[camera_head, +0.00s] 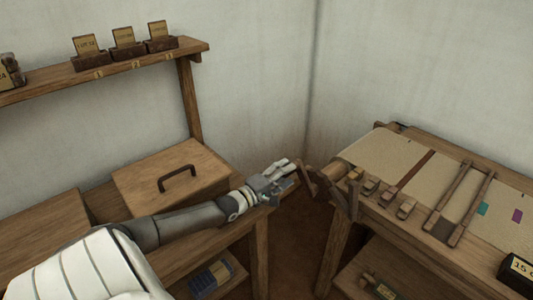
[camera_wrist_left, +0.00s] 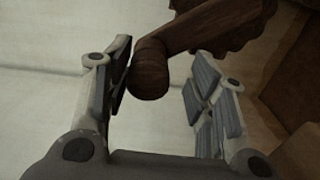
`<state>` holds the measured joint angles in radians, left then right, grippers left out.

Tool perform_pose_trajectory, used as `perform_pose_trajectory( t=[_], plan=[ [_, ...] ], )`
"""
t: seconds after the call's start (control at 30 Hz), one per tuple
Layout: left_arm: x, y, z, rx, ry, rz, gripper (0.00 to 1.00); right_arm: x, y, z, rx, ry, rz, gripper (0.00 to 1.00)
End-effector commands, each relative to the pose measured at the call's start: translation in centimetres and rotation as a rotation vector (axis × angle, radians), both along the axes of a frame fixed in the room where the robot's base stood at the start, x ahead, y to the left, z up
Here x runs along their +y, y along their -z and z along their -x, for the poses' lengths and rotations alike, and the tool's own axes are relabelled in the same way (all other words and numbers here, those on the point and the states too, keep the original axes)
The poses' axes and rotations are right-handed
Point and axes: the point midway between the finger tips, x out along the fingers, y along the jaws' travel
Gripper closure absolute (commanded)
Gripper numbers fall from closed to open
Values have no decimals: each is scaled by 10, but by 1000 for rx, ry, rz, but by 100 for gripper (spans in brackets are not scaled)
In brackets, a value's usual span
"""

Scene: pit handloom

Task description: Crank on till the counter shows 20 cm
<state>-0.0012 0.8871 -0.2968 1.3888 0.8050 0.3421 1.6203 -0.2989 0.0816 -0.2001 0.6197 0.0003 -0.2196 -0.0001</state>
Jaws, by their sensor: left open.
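The wooden crank (camera_head: 307,181) sticks out at the left end of the loom's cloth roll. Its dark round handle knob (camera_wrist_left: 150,80) shows in the left wrist view, with the crank arm (camera_wrist_left: 212,25) running up to the right. My left gripper (camera_head: 283,173) is at the crank. Its open fingers (camera_wrist_left: 163,70) stand on both sides of the knob, which is closer to the left finger; I cannot tell whether they touch. The counter (camera_head: 518,268) at the lower right edge reads 15, with its unit cut off. My right gripper is out of view.
The loom bears beige cloth (camera_head: 383,155) and several wooden bars and small blocks. A wooden lidded box (camera_head: 150,185) stands on the left bench. A wall shelf (camera_head: 130,66) carries card holders. A gap of brown floor (camera_head: 293,235) separates bench and loom.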

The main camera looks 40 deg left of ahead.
Motion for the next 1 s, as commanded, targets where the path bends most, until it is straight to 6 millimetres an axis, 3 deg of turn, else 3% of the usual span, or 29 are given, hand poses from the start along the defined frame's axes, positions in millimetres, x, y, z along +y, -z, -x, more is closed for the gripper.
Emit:
perform_pose_trajectory(
  t=[0.6, 1.0],
  plan=[
    [6, -2, 79, -1, 0, 0, 49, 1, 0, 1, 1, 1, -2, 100],
    [8, -4, 97, -5, 0, 0, 49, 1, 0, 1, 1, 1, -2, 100]
  ],
)
